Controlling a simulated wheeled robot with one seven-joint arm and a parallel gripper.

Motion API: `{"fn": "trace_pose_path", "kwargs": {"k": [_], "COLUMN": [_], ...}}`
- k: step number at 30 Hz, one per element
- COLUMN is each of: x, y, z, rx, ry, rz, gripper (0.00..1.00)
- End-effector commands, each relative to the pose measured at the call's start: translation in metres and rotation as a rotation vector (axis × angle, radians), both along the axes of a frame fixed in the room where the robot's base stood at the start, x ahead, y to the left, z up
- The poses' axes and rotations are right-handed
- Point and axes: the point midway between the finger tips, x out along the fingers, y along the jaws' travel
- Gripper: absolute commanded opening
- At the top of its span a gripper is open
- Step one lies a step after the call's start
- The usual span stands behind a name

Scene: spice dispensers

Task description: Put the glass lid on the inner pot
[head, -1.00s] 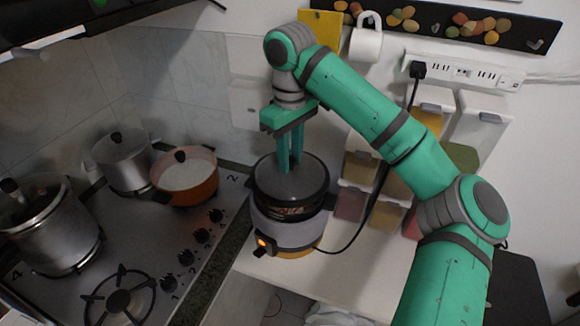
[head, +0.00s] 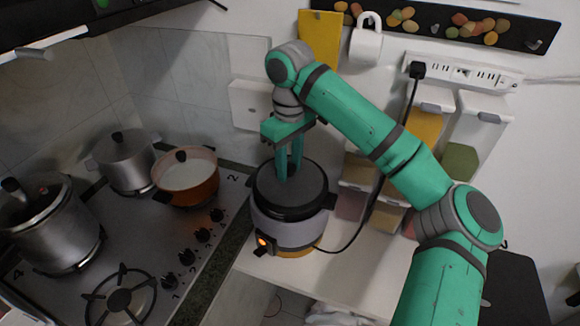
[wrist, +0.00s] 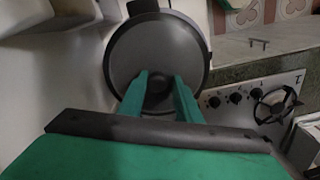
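The glass lid (head: 308,187) is a dark, grey-tinted disc with a dark rim and a small knob. In the head view it lies about level on top of the inner pot (head: 290,213), whose dark upper part shows above the light body of the electric cooker. My gripper (head: 288,178) points down at the lid's centre, its green fingers on both sides of the knob. The wrist view shows the lid (wrist: 120,60) with the dark knob between the fingertips (wrist: 159,82). The knob is partly hidden by the fingers. The pot's inside is covered.
A stove at the left holds a silver pot (head: 125,165), an orange pan (head: 190,188) and a large pressure pot (head: 45,235). Spice dispensers (head: 462,160) hang on the wall at the right. A black cord runs from the cooker to the power strip (head: 465,74).

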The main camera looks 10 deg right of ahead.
Motion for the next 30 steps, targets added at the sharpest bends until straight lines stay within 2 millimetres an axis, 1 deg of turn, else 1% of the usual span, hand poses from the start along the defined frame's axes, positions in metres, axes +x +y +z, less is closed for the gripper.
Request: {"fn": "trace_pose_path", "kwargs": {"k": [1,8,11,14,24,27,30], "x": [-0.002,-0.002,-0.002,-0.001,-0.001,-0.001,-0.001], "y": [-0.004,-0.005,-0.005,-0.005,-0.003,-0.002,-0.002], "z": [-0.011,-0.01,-0.005,0.008,0.077,0.092,0.104], "rx": [-0.006,-0.008,-0.009,-0.009,-0.01,-0.01,-0.008], "ry": [0.02,0.021,0.021,0.019,0.012,0.011,0.011], "rz": [-0.011,-0.013,-0.014,-0.014,-0.009,-0.008,-0.006], "gripper": [0.42,0.42,0.42,0.42,0.42,0.42,0.42]}}
